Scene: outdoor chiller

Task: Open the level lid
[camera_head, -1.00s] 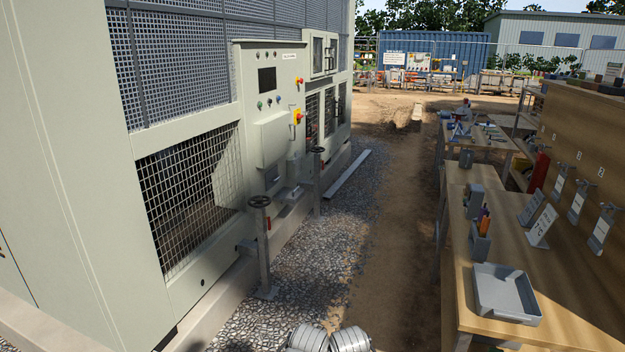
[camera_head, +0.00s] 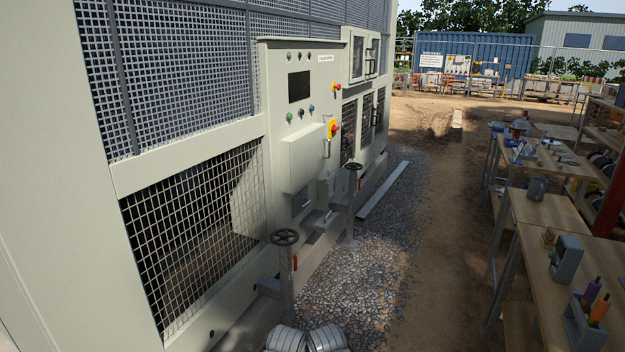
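The chiller's pale control panel (camera_head: 297,80) stands left of centre, with a dark screen, small buttons and red-and-yellow switches. A closed box-like cover (camera_head: 303,158) projects from its lower half. Below it is a smaller grey box (camera_head: 326,186) on the cabinet. I cannot tell which of these, if any, is the level lid; no lid stands open. Only pale rounded parts of my own arms show at the bottom edge. Neither gripper's fingers are in view.
Two handwheel valves, the nearer (camera_head: 285,237) and the farther (camera_head: 353,167), stand before the chiller. A metal beam (camera_head: 383,190) lies on the gravel. Wooden workbenches (camera_head: 560,262) with tools line the right. The dirt path (camera_head: 432,240) between is clear.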

